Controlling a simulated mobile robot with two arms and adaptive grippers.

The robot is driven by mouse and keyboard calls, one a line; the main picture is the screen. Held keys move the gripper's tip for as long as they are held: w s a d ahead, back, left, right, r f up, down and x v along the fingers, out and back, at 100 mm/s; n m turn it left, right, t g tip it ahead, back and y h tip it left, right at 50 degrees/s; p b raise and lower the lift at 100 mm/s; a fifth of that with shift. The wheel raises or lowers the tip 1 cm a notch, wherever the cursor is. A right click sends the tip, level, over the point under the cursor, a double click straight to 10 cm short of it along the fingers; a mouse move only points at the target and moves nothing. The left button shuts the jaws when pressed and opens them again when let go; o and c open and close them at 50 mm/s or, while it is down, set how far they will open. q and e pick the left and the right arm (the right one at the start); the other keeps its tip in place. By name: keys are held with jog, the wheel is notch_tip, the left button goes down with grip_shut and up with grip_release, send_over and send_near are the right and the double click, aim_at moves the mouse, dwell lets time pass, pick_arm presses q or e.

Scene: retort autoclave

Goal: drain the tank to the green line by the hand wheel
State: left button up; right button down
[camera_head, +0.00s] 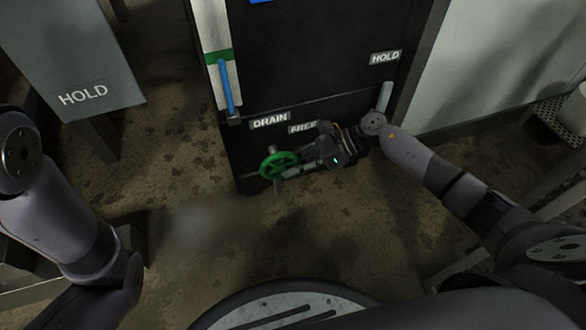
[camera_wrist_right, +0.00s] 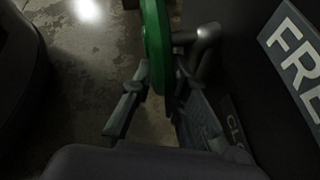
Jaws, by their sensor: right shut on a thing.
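The green hand wheel (camera_head: 272,166) sits low on the dark tank front, under the DRAIN label (camera_head: 270,120). My right gripper (camera_head: 299,163) reaches it from the right and is shut on its rim. In the right wrist view the wheel's rim (camera_wrist_right: 157,40) passes between the two fingers of the right gripper (camera_wrist_right: 161,80). A white level gauge (camera_head: 213,25) runs up the tank's left edge, with a green line (camera_head: 218,57) across it. The blue column (camera_head: 227,88) has its top at or just under the green line. My left gripper is out of view.
A FREE label (camera_head: 303,128) is partly covered by my right gripper. A HOLD label (camera_head: 385,58) is higher at right on the tank. A grey panel marked HOLD (camera_head: 83,94) stands at upper left. A perforated white basket (camera_head: 556,118) is at far right. Floor before the tank is clear.

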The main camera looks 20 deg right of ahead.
jog(key=shift+w+d, duration=0.15)
jog(key=shift+w, duration=0.1)
jog(key=c, duration=1.8)
grip_release()
jog(key=shift+o, duration=1)
jog(key=shift+s, duration=0.1)
jog(key=v, duration=1.2)
jog(key=shift+s+f, duration=0.1)
jog(key=shift+s, duration=0.05)
